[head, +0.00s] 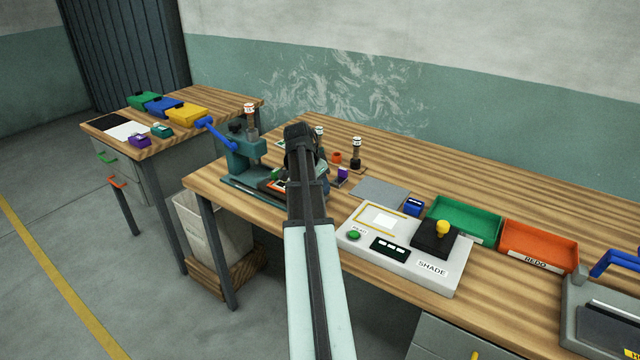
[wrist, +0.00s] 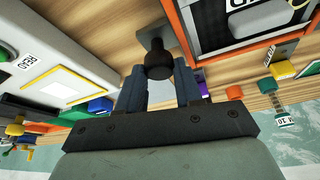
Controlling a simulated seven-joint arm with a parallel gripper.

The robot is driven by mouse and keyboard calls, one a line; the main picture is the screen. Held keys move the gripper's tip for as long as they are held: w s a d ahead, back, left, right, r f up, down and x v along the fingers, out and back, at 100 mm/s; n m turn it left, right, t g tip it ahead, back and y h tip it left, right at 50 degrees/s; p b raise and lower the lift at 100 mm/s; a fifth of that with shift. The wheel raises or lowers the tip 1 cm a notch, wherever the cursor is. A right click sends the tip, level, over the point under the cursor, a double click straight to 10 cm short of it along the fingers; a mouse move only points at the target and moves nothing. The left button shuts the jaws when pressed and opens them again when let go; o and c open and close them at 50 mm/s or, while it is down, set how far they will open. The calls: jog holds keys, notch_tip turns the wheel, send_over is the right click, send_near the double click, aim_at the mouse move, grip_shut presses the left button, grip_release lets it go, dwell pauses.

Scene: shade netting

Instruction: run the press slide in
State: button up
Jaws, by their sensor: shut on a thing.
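The teal press (head: 243,160) with its blue lever (head: 214,135) stands at the left end of the long bench. Its slide, edged in orange (head: 277,186), sticks out toward my arm, which covers part of it. In the wrist view the slide's orange-edged frame (wrist: 182,30) is at the upper right, with a dark bed and a white label. A black knob (wrist: 158,62) on a grey bracket is beside that frame. My gripper (wrist: 160,82) is shut on the knob, with a blue-grey finger on each side. My arm hides the gripper in the head view.
A grey reader box (head: 400,250) marked SHADE, a grey mat (head: 380,192), a green tray (head: 463,220) and an orange REDO tray (head: 538,245) stand to the right. Dark stamp-like items (head: 356,153) and a purple block (head: 342,174) stand close behind my arm.

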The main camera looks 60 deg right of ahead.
grip_shut()
jog(key=w, duration=1.2)
jog(key=shift+w, duration=0.3)
jog(key=o, duration=1)
grip_release()
jog(key=v, duration=1.4)
